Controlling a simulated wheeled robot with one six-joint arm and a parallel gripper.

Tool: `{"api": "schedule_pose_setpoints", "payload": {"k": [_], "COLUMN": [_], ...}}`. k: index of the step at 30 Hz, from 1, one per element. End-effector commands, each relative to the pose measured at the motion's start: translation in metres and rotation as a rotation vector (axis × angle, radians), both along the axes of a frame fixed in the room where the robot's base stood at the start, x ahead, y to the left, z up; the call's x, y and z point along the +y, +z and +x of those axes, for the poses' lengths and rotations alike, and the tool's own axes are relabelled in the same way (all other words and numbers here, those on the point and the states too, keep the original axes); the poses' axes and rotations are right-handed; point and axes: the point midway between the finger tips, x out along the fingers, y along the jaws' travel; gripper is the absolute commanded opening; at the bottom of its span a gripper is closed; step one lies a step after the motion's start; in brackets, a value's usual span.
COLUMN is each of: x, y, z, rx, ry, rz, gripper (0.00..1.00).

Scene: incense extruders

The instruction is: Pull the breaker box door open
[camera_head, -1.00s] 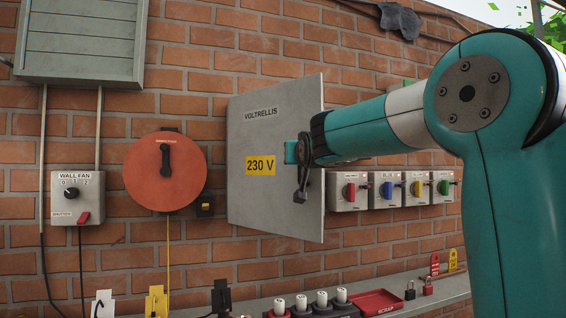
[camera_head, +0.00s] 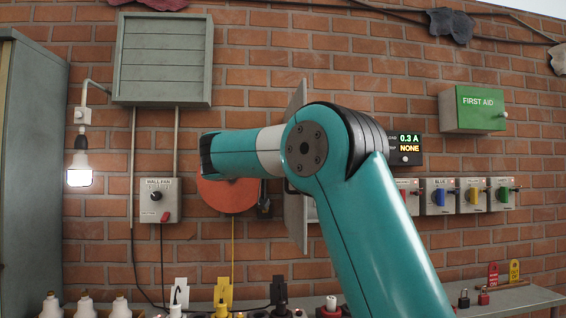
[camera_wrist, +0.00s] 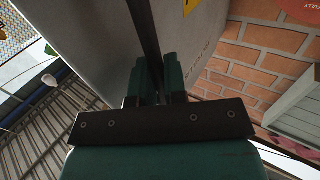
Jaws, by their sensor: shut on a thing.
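The breaker box door (camera_head: 300,225) is a grey panel seen almost edge-on in the head view, standing out from the brick wall, partly behind my arm. In the wrist view its broad grey face (camera_wrist: 95,45) fills the upper left and middle, with part of a yellow label at the top. My gripper (camera_wrist: 160,85) is shut on a dark bar-like handle (camera_wrist: 148,30) that runs along the door face. In the head view my arm hides the gripper and handle, and the box's inside cannot be seen.
A red-orange disc (camera_head: 228,192) and wall fan switch (camera_head: 158,200) are left of the door. Coloured switch boxes (camera_head: 438,196), a display (camera_head: 404,148) and a first aid box (camera_head: 480,110) are to the right. A cluttered shelf (camera_head: 520,298) runs below.

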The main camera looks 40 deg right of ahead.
Motion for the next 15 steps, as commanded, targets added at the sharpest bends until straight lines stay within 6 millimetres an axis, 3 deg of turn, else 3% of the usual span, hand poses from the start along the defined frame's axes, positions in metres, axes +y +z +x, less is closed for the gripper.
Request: {"api": "schedule_pose_setpoints", "payload": {"k": [12, 13, 15], "x": [-0.0003, -0.0003, -0.0002], "y": [0.0025, 0.0025, 0.0023], "z": [0.0025, 0.0025, 0.0024], "rx": [-0.005, -0.005, -0.005], "ry": [0.005, 0.005, 0.005], "rz": [-0.006, -0.006, -0.005], "gripper": [0.00, 0.19, 0.35]}}
